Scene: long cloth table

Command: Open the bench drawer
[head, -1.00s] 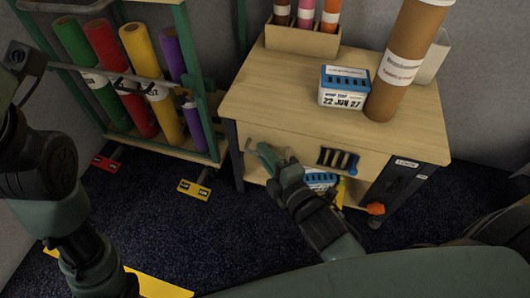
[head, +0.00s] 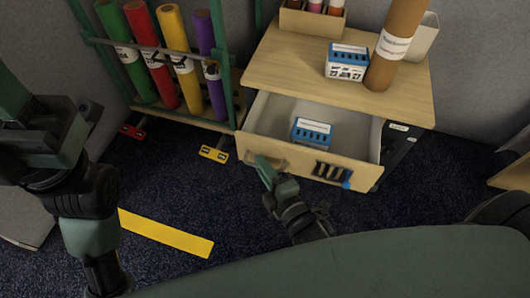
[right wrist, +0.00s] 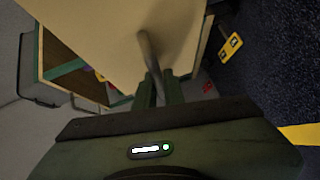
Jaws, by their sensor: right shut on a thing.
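The bench drawer (head: 349,142) is pulled out of the wooden bench (head: 292,62), and its inside shows. A blue and white box (head: 312,132) lies in it. My right gripper (head: 264,165) is at the left part of the drawer front, shut on the drawer handle. In the right wrist view, the gripper fingers (right wrist: 158,90) close around the grey bar handle (right wrist: 148,48), in front of the pale drawer front (right wrist: 105,28). My left gripper (head: 45,125) is at the left edge of the head view, away from the bench; its jaws are not clear.
A rack with green, red, yellow and purple rolls (head: 177,55) stands left of the bench. Another blue and white box (head: 347,62) and a brown tube (head: 394,45) stand on the bench top. A yellow floor strip (head: 165,233) lies on the dark carpet.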

